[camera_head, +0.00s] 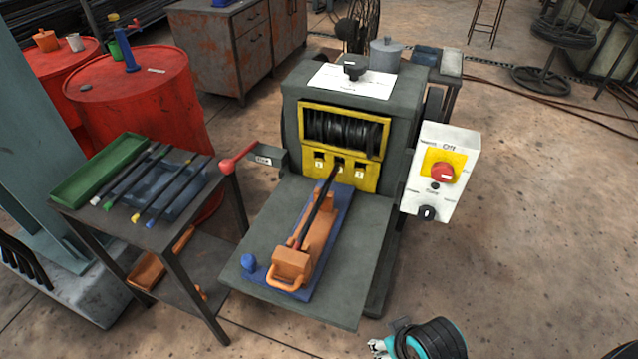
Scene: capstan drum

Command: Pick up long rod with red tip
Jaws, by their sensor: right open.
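A long dark rod (317,208) lies on an orange carriage (318,236) on the machine's sloping front plate. Its far end reaches the middle opening of the yellow panel (339,170). Its near end looks red, just behind the orange block. Several dark rods with coloured ends, such as a yellow-ended rod (160,188), lie on the side table at left; I make out no red end there. My right gripper (377,347) is at the bottom edge, open, apart from the rod and in front of the plate. My left gripper is out of view.
The side table (190,236) holds a green tray (98,169) and a blue tray. A red-knobbed lever (238,157) sticks out left of the machine. A white control box (440,172) with a red button stands at right.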

